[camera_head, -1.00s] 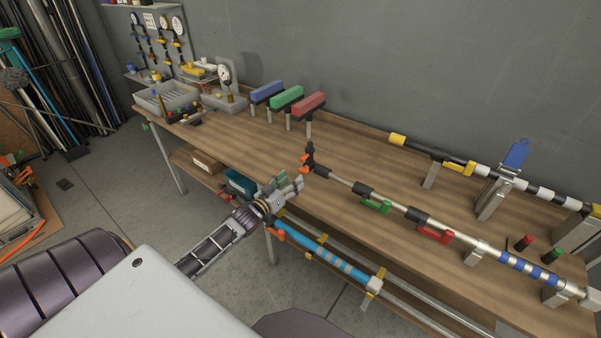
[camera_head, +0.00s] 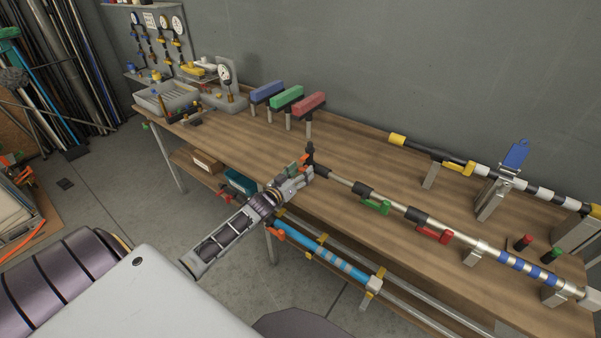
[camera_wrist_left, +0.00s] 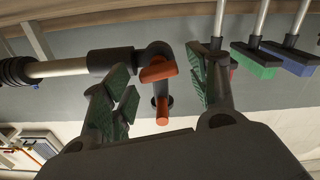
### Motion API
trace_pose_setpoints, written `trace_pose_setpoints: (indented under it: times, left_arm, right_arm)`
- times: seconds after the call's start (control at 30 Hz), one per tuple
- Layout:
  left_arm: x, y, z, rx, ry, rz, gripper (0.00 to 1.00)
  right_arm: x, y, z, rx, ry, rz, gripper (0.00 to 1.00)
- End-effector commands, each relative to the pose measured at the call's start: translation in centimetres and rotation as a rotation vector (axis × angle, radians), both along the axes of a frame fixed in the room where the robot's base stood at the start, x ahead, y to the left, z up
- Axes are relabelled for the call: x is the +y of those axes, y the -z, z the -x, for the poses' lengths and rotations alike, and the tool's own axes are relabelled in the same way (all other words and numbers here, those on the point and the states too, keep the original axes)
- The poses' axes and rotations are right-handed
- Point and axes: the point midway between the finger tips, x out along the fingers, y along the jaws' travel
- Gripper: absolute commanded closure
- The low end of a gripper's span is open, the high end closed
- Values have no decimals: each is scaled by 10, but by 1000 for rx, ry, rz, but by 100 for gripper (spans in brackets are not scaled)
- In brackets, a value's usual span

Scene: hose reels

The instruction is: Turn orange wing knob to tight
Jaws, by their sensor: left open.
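The orange wing knob (camera_wrist_left: 158,72) sits on a black fitting at the near end of a silver and black pipe. In the left wrist view it lies between the two green-padded fingers of my left gripper (camera_wrist_left: 162,88), nearer the right finger. A second orange piece (camera_wrist_left: 162,112) shows just below it. The fingers are apart, and I see no clear contact. My right gripper is not in view.
The pipe (camera_head: 340,180) runs right along the bench (camera_head: 236,134), carrying green (camera_head: 376,206) and red (camera_head: 434,235) levers. A blue pipe (camera_head: 325,252) lies below the bench edge.

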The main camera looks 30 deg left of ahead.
Motion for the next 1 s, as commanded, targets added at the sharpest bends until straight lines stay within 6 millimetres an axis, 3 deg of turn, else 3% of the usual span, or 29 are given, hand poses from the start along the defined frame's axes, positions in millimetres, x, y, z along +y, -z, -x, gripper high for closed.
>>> trace_pose_setpoints:
  times: [0.33, 0.7, 1.0]
  left_arm:
    - [0, 0, -1, 0, 0, 0, 41]
    - [0, 0, -1, 0, 0, 0, 87]
    - [0, 0, -1, -2, 0, -28, 87]
  right_arm:
    - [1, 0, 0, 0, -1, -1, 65]
    - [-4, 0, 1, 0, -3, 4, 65]
    - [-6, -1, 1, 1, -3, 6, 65]
